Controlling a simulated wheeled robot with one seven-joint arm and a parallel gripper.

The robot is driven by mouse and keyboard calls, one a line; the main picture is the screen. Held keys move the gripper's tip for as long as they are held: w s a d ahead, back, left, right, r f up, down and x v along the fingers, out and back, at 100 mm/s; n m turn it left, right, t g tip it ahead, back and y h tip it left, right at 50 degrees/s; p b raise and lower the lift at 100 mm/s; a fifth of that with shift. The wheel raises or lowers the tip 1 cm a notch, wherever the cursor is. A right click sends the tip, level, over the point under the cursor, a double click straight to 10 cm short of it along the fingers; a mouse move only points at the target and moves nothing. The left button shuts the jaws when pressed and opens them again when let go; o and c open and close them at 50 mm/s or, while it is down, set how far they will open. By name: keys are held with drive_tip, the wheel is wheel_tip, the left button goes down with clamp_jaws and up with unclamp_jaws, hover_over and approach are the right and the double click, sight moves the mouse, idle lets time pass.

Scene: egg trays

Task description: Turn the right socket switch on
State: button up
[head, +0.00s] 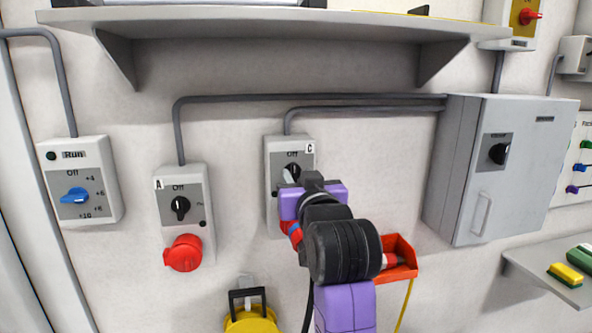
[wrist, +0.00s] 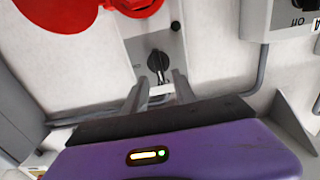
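The right socket switch, marked C (head: 275,150), is a grey-white box on the wall with a black knob (head: 294,168) under an "Off" label. Its red socket is mostly hidden behind my gripper (head: 291,176). In the wrist view, turned upside down, the black knob (wrist: 158,64) points roughly up and down in the picture. My gripper (wrist: 160,82) has its two grey fingers apart, one to each side of the knob's near end. I cannot tell whether they touch it. The left socket switch, marked A (head: 197,192), has a black knob and a red socket.
A shelf (head: 270,17) juts out above. A grey cabinet (head: 462,165) stands out from the wall at right. A Run switch (head: 98,170) with a blue knob is at left. A red holder (head: 404,270) and a yellow object (head: 250,322) are low down.

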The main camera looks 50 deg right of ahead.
sight(293, 174)
drive_tip(key=shift+x, duration=1.5)
drive_tip(key=shift+c, duration=0.4)
clamp_jaws()
